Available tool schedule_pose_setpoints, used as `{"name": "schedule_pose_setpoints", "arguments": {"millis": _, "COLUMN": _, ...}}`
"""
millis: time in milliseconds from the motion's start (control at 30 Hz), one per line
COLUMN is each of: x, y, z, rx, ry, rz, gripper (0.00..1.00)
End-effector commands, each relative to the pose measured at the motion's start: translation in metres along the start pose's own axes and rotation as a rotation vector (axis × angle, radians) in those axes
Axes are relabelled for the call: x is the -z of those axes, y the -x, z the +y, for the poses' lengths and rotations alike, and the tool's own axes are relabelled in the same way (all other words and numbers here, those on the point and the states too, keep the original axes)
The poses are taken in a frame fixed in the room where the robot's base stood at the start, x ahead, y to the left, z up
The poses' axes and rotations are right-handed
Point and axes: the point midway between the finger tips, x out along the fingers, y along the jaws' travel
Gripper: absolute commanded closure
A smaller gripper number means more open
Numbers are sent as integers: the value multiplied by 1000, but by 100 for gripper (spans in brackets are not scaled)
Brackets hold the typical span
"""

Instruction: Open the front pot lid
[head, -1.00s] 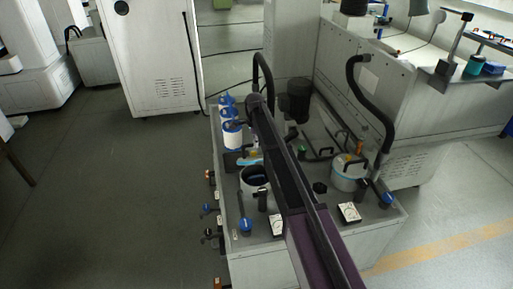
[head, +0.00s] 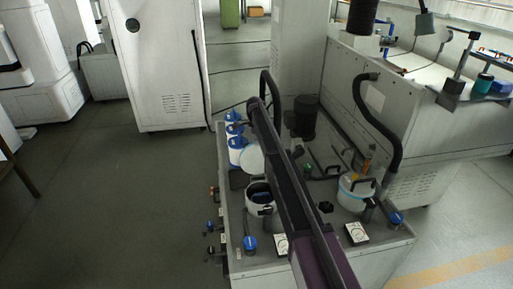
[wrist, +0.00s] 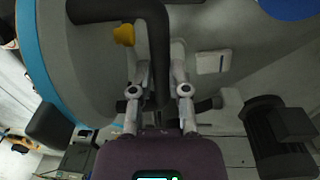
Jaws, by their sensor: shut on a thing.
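The front pot (head: 259,205) is a white pot on the left of the bench top in the head view, its mouth uncovered and dark inside. Its lid (head: 250,159) stands tilted up behind the mouth as a pale disc, partly hidden by my arm. In the wrist view the lid (wrist: 90,70) is a grey disc with a blue rim. My gripper (wrist: 160,95) is shut on the lid's black bar handle (wrist: 159,45), one finger on each side. In the head view my arm hides the gripper.
A second pot (head: 350,199) with its lid on stands to the right. Blue-and-white bottles (head: 237,150) stand at the left edge behind the lid. Black hoses (head: 385,105) rise behind. Valves with blue knobs (head: 250,243) line the near side.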

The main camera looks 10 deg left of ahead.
Motion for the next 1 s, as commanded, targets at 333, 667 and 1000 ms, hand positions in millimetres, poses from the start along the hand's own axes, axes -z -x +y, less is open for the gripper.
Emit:
{"name": "schedule_pose_setpoints", "arguments": {"millis": 333, "x": -1, "y": -15, "z": -26, "rx": 5, "ry": 2, "rz": 0, "gripper": 100}}
{"name": "schedule_pose_setpoints", "arguments": {"millis": 667, "x": -2, "y": -16, "z": -31, "rx": 6, "ry": 3, "rz": 0, "gripper": 100}}
{"name": "schedule_pose_setpoints", "arguments": {"millis": 1000, "x": -3, "y": -16, "z": -31, "rx": 6, "ry": 3, "rz": 0, "gripper": 43}}
